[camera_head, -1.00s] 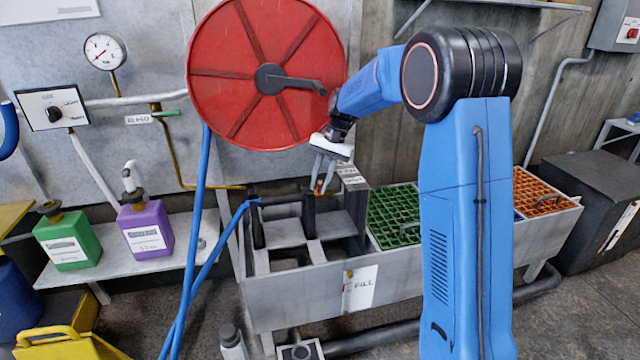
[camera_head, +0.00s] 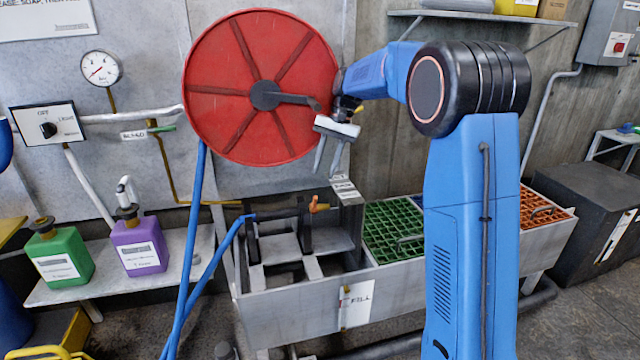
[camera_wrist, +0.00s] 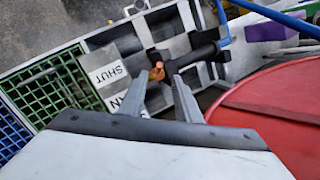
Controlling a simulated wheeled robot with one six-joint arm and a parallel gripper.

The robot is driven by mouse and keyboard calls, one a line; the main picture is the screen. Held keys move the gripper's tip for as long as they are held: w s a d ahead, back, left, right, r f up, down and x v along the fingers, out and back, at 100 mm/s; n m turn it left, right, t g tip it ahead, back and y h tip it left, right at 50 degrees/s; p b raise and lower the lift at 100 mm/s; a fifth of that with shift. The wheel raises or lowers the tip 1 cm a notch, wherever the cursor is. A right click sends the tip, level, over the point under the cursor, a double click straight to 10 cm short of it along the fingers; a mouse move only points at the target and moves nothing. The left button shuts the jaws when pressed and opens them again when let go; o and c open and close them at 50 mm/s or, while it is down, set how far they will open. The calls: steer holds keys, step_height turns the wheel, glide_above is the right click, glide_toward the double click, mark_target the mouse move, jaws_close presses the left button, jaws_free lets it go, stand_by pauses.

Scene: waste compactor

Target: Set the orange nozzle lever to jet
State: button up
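The small orange lever (camera_head: 316,204) sits at the right end of a dark nozzle (camera_head: 283,212) on the grey trough. My gripper (camera_head: 326,175) is above it, fingers pointing down, apart and empty. In the wrist view the orange lever (camera_wrist: 157,71) shows between and beyond the open fingertips (camera_wrist: 158,78). White labels (camera_head: 343,186) stand by the lever; in the wrist view one reads SHUT (camera_wrist: 108,75) and another, partly hidden by a finger, seems to end in "AN". I cannot tell which setting the lever is at.
A red hose reel (camera_head: 225,85) with a dark crank is close behind and left of my gripper. A blue hose (camera_head: 190,240) hangs from it. The trough (camera_head: 290,300) holds green (camera_head: 390,225) and orange grates (camera_head: 535,205). Green (camera_head: 62,258) and purple (camera_head: 138,245) bottles stand left.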

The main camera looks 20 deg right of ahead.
steer(key=v, duration=0.6)
steer(key=shift+r, duration=0.35)
steer(key=shift+d, duration=0.1)
